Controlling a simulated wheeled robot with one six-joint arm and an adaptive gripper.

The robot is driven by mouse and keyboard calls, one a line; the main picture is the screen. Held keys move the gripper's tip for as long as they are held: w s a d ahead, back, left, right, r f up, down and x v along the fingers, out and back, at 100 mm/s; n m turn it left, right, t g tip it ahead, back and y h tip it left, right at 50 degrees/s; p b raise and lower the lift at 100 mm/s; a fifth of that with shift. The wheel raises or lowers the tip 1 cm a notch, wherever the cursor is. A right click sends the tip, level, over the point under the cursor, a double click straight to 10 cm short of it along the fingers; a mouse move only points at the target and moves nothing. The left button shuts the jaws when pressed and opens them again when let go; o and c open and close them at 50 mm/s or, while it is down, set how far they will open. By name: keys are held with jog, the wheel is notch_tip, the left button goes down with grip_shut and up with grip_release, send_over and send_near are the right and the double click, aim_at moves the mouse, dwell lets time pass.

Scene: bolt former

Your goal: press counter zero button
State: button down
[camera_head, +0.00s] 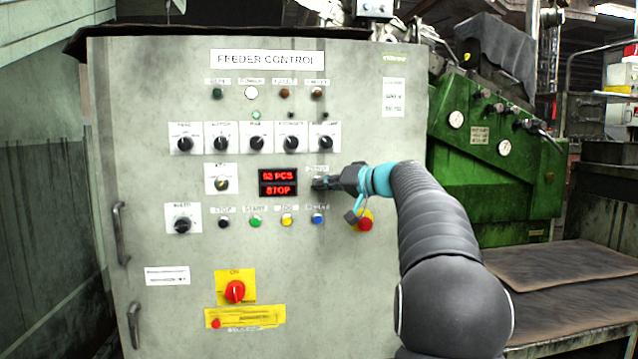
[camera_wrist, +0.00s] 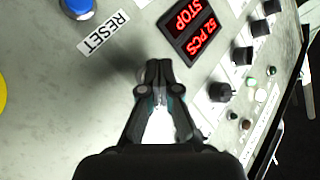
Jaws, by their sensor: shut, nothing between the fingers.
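The grey feeder control panel (camera_head: 150,240) faces me. Its red display (camera_head: 278,183) reads "52 PCS" and "STOP"; it also shows in the wrist view (camera_wrist: 192,27). A small label (camera_head: 317,169), too blurred to read surely, sits right of the display, above my gripper (camera_head: 320,184). The button under that label is mostly hidden behind my fingertips, so I cannot tell its state. In the wrist view my gripper (camera_wrist: 160,85) is shut and empty, its tips pointing at the panel beside the display. Whether the tips touch the panel or button I cannot tell.
Below the display is a row with black, green (camera_head: 255,222), yellow and blue (camera_head: 317,218) buttons. A red emergency button (camera_head: 365,222) lies under my wrist. Rotary knobs (camera_head: 255,143) run above. A green machine (camera_head: 490,160) and a bench (camera_head: 570,285) stand at right.

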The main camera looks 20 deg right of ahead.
jog(key=shift+w, duration=0.15)
dwell(0.5)
jog(key=shift+s+a+b, duration=0.2)
jog(key=shift+s+b, duration=0.6)
jog(key=shift+s+a+b, duration=0.25)
jog(key=shift+s+b, duration=0.4)
jog(key=shift+s, duration=0.15)
jog(key=shift+s+a+b, duration=0.2)
jog(key=shift+s+b, duration=0.5)
jog(key=shift+s, duration=0.1)
jog(key=shift+s+a+b, duration=0.25)
jog(key=shift+s+b, duration=0.4)
jog(key=shift+s, duration=0.15)
